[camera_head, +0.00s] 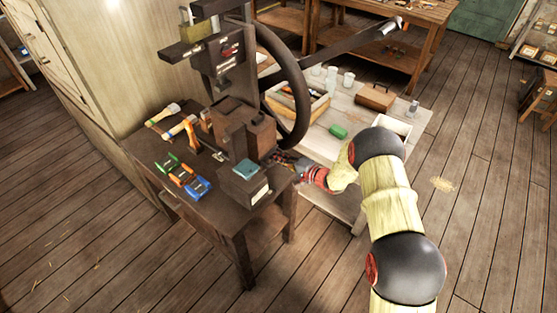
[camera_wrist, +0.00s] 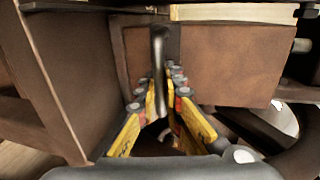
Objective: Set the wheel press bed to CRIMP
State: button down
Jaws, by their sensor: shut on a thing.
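The dark press (camera_head: 232,75) stands on a small dark wooden table, with its large handwheel (camera_head: 303,105) on its right side. The press bed (camera_head: 242,130) is a brown block low in the frame, with a teal piece (camera_head: 245,168) in front of it. My gripper (camera_head: 283,160) is low beside the bed, near the bottom of the wheel. In the wrist view my gripper (camera_wrist: 165,88) is shut on a dark grey rod (camera_wrist: 159,50) between its yellow-sided fingers. Small labels on the press head are unreadable.
Hand tools (camera_head: 178,125) and blue, orange and green items (camera_head: 185,180) lie on the press table. A pale bench (camera_head: 345,115) behind the wheel holds a tool box (camera_head: 298,100), cups and a green object (camera_head: 338,131). Open floor lies at front left and right.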

jog(key=shift+a, duration=0.1)
jog(key=c, duration=2.2)
grip_release()
jog(key=shift+w+a, duration=0.1)
jog(key=shift+w, duration=0.05)
jog(key=shift+o, duration=1.4)
jog(key=shift+d, duration=0.2)
jog(key=v, duration=1.1)
jog(key=shift+s+d, duration=0.25)
jog(key=shift+s, duration=0.1)
